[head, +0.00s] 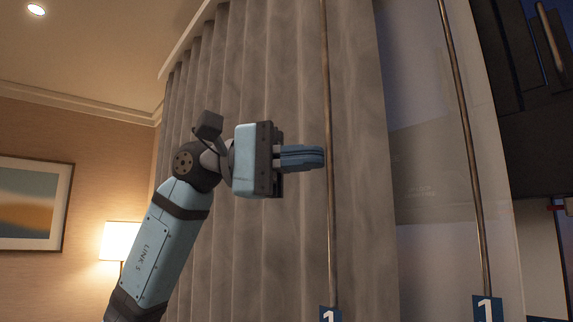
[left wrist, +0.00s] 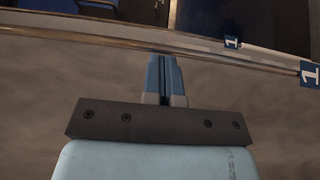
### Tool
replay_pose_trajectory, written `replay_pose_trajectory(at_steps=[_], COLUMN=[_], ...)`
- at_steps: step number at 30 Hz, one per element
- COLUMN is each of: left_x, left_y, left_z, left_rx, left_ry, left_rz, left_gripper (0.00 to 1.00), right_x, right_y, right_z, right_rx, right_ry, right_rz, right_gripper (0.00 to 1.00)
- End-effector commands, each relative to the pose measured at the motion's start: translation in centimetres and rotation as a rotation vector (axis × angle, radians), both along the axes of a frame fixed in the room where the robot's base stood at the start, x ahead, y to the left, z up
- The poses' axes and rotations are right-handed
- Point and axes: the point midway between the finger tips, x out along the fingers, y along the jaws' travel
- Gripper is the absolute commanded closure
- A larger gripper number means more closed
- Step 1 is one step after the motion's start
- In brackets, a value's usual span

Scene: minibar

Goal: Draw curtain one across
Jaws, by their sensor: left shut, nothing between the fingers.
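Curtain one (head: 250,60) is grey and pleated and hangs over the left and middle of the head view. A thin metal rod (head: 328,230) hangs in front of it, with a blue tag (head: 329,314) marked 1 at its lower end. My left gripper (head: 322,157) is shut and empty, its fingertips right at the rod; I cannot tell whether they touch. In the left wrist view the shut fingers (left wrist: 165,62) point at the rod (left wrist: 110,41), which crosses just past the tips. My right gripper is not in view.
A second rod (head: 463,120) with another tag (head: 488,309) marked 1 hangs to the right, before a pale translucent panel; it may be a reflection. A dark cabinet (head: 535,130) stands at far right. A lit lamp (head: 120,240) and a picture (head: 30,205) are at left.

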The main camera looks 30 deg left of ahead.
Motion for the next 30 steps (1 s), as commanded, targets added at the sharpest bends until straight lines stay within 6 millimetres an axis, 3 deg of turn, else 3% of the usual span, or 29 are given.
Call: replay_pose_trajectory(at_steps=[6,12,18,30], left_x=[-2.2,-3.4,-3.9,-4.0], left_y=[-5.1,-8.2,-9.6,-9.8], left_z=[0.0,0.0,0.0,0.0], left_rx=[0.002,0.001,0.0,0.001], left_ry=[-0.005,-0.002,0.0,0.0], left_rz=[-0.005,-0.002,-0.001,-0.001], left_gripper=[1.0,1.0,1.0,1.0], right_x=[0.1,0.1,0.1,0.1], right_y=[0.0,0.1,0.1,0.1], right_z=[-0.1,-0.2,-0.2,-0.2], right_rx=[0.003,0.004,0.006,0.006], right_ry=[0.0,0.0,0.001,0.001], right_rz=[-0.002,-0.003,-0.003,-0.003], right_gripper=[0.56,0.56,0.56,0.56])
